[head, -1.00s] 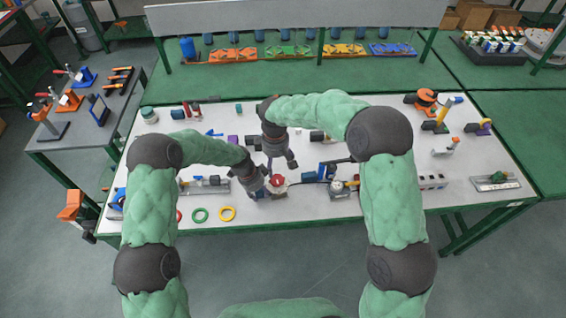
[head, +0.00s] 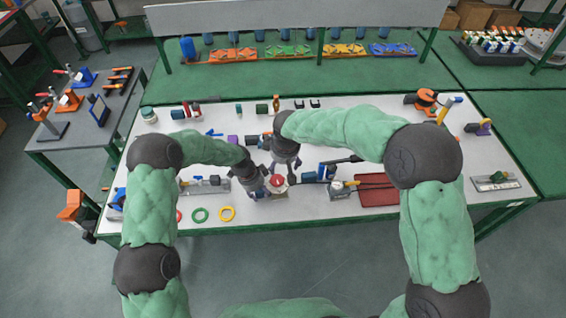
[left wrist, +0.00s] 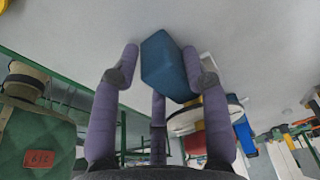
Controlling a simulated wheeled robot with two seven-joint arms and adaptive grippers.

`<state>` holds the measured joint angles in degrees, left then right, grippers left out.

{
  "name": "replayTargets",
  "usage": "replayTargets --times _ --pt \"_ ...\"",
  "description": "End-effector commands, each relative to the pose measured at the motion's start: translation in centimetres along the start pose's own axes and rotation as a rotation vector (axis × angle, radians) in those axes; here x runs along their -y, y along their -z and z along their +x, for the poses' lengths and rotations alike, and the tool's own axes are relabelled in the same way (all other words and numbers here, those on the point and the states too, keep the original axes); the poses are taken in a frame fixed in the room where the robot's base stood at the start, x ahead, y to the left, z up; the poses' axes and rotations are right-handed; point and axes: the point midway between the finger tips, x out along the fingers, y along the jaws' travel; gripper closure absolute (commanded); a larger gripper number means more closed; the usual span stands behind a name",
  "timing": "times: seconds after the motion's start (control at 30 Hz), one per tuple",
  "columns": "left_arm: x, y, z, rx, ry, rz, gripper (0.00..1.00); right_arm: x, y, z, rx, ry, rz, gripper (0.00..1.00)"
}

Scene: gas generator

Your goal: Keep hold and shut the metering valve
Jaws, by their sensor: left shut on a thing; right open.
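My left gripper (head: 263,190) is shut on a blue block-shaped part (left wrist: 166,66), which shows between its fingers in the left wrist view. A small device with a red top (head: 278,181) on a pale round body stands just right of that gripper in the head view. A pale disc (left wrist: 200,116) shows close behind the blue part in the left wrist view. I cannot tell for sure which piece is the metering valve. My right gripper (head: 284,173) is open above the far side of the red top, with nothing seen in it.
Right of the red top are a blue part (head: 310,177), a small gauge-like device (head: 339,190) and a dark red tray (head: 379,190). Green and yellow rings (head: 200,214) (head: 227,213) lie near the front edge. Several small parts line the white table's back.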

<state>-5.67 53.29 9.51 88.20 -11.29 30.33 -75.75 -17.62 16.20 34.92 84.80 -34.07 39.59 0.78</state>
Motion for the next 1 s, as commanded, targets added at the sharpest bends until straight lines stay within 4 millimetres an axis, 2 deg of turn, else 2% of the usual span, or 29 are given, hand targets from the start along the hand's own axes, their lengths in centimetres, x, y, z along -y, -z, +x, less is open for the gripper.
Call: replayTargets --times 0.5,0.53,0.63,1.0 --pt "-0.31 0.03 0.27 0.001 -0.007 0.001 0.96 0.22 -0.36 0.01 -0.028 -0.007 0.042 0.26" --pt "-0.31 0.03 0.27 0.001 -0.007 0.001 0.52 0.22 -0.36 0.01 -0.028 -0.007 0.042 0.26" --pt "-0.27 0.02 0.24 0.000 -0.006 0.001 0.23 0.22 -0.36 0.02 -0.028 -0.007 0.042 0.26" --pt "-0.06 0.01 -0.06 0.000 -0.001 0.000 0.23 0.22 -0.36 0.01 -0.027 -0.006 0.041 0.26"
